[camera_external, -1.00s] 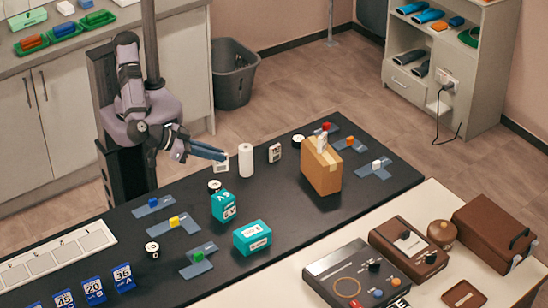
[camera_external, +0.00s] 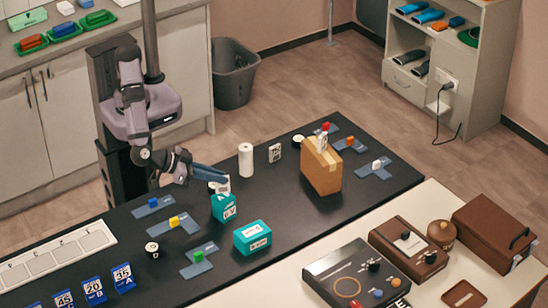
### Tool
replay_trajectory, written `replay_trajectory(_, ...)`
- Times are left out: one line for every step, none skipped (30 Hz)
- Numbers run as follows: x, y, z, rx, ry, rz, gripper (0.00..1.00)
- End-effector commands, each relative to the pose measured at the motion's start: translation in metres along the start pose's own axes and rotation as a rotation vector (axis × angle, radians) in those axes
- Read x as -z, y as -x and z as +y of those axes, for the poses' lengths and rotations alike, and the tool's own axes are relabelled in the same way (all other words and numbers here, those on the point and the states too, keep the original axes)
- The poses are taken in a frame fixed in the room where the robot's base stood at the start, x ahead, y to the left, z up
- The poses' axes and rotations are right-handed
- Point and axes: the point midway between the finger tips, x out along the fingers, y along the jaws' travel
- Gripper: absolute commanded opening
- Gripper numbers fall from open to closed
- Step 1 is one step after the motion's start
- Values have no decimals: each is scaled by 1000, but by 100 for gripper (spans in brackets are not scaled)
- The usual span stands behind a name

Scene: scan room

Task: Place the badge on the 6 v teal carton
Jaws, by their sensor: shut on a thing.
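My gripper (camera_external: 220,177) is shut on a white badge (camera_external: 223,186) at the end of my arm. The badge hangs just above the upright teal carton (camera_external: 223,208), whose front label seems to read 6 V. I cannot tell whether the badge touches its top. A second teal carton (camera_external: 252,238) with a white label lies nearer the front, to the right, clear of my gripper.
A tall brown box (camera_external: 321,170) is to the right. Blue pieces with coloured blocks (camera_external: 174,222) lie left of the carton. A black console (camera_external: 350,277) is at front right.

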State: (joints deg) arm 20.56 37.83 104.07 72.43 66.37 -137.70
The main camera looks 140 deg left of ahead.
Motion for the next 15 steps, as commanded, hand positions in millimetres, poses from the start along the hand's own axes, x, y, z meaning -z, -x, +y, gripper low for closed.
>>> replay_trajectory(-4,-2,0,1,-4,1,0)
replay_trajectory(-6,-4,0,1,-3,1,0)
replay_trajectory(-9,-5,0,1,-2,1,0)
replay_trajectory(-10,-6,0,0,-2,1,0)
replay_trajectory(-12,-6,0,0,-1,1,0)
replay_trajectory(-12,-7,0,0,0,1,0)
replay_trajectory(-13,-7,0,0,1,1,0)
replay_trajectory(-13,-7,0,0,1,1,0)
replay_trajectory(-13,-7,0,-1,2,1,0)
replay_trajectory(-13,-7,0,-1,1,1,0)
replay_trajectory(-13,-7,0,-1,1,0,0)
replay_trajectory(-13,-7,0,-1,1,0,0)
replay_trajectory(-13,-7,0,-1,1,0,0)
replay_trajectory(-13,-7,0,-1,1,0,0)
replay_trajectory(-14,-8,0,-1,1,0,0)
